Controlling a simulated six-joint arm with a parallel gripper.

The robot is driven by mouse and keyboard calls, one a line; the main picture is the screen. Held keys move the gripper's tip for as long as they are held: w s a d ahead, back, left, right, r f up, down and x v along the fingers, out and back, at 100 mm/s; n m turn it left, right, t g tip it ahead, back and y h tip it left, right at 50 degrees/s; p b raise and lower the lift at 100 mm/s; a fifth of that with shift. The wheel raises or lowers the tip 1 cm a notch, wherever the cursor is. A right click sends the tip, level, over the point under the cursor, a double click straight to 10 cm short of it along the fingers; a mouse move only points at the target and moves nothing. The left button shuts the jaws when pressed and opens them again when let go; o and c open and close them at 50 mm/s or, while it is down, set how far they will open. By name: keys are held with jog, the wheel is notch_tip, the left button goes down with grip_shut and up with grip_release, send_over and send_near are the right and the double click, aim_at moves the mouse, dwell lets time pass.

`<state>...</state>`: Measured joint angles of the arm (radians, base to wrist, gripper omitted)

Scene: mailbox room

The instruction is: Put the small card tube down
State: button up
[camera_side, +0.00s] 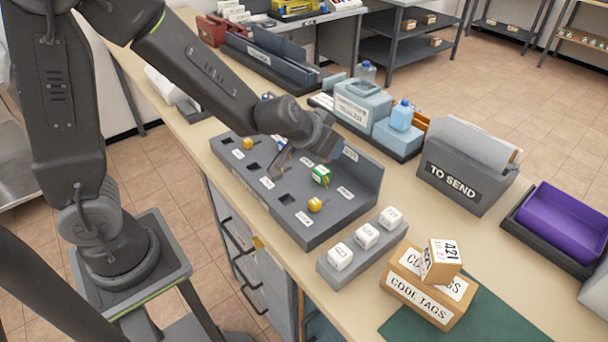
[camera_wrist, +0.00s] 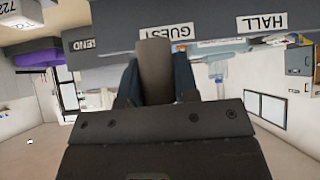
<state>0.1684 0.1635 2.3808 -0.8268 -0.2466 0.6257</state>
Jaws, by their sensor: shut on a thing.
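The small card tube (camera_wrist: 155,68) is a plain grey-brown cylinder in the wrist view. My gripper (camera_wrist: 155,85) is shut on it, with one dark blue-grey finger on each side. In the side view my gripper (camera_side: 277,165) reaches down over the middle of the grey slotted rack (camera_side: 310,232). The tube is too small and shaded there to pick out clearly, and I cannot tell whether it touches the rack. Upside-down labels GUEST (camera_wrist: 167,32) and HALL (camera_wrist: 262,23) show beyond it in the wrist view.
A green-and-white item (camera_side: 321,175) and yellow items (camera_side: 315,204) sit in the rack; other square holes are empty. A strip of white cubes (camera_side: 366,236), the CODE TAGS box (camera_side: 418,298) and TO SEND box (camera_side: 462,168) stand nearby. A purple tray (camera_side: 565,222) is at right.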

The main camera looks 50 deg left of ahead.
jog(key=shift+s+a+f+m+h, duration=0.15)
jog(key=shift+s+f+m+h, duration=0.1)
jog(key=shift+s+f, duration=0.3)
jog(key=shift+s+a+f+m+h, duration=0.15)
jog(key=shift+s+f+m, duration=0.1)
jog(key=shift+s+f, duration=0.3)
jog(key=w+a+r+n+g+y, duration=0.1)
jog(key=w+a+r+n+y, duration=0.3)
jog(key=w+a, duration=0.45)
jog(key=w+a+r+n+g+y, duration=0.2)
jog(key=w+a+r+n, duration=0.4)
jog(key=w, duration=0.4)
jog(key=a+f+n+g+y, duration=0.35)
jog(key=a+n, duration=0.25)
jog(key=a, duration=0.5)
jog(key=shift+s+a+f+n+g+h, duration=0.1)
jog(key=shift+s+a+f+n+g, duration=0.25)
jog(key=shift+f, duration=2.05)
jog(key=shift+s+a+f+n+g+h, duration=0.1)
jog(key=shift+f+n+g, duration=0.3)
jog(key=shift+f, duration=1.95)
jog(key=shift+s+a+f+n+g+h, duration=0.2)
jog(key=shift+f+g, duration=0.3)
jog(key=shift+f, duration=1.9)
jog(key=shift+f, duration=0.3)
